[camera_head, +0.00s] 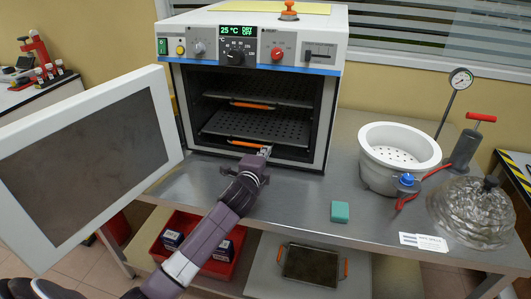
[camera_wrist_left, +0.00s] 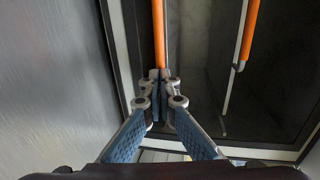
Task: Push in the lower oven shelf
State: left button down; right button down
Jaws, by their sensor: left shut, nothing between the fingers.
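The oven (camera_head: 333,50) stands open on the steel bench. Inside, the lower shelf (camera_head: 255,124), a perforated metal tray, has an orange handle (camera_head: 248,144) at its front, close to the oven opening. The upper shelf (camera_head: 285,94) sits above it, with its own orange handle (camera_head: 252,105). My left gripper (camera_head: 265,152) is shut and empty at the right end of the lower handle. In the left wrist view an orange handle (camera_wrist_left: 158,35) runs up from the closed fingertips (camera_wrist_left: 158,85); I cannot tell whether they touch it. My right gripper is not in view.
The open oven door (camera_head: 175,115) extends to the left, beside my left arm. A white vessel (camera_head: 375,180), a teal block (camera_head: 340,211) and a glass lid (camera_head: 470,215) stand on the bench (camera_head: 290,195) to the right. The bench front near the oven is mostly free.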

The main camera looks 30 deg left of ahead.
aim_at(271, 139)
pick_arm(q)
jog(key=x, duration=0.3)
jog(key=r+x, duration=0.1)
jog(key=shift+w+a+f, duration=0.1)
jog(key=shift+w, duration=0.35)
jog(key=shift+w+a, duration=0.1)
jog(key=shift+w, duration=0.05)
jog(key=shift+r, duration=0.2)
jog(key=shift+r, duration=0.1)
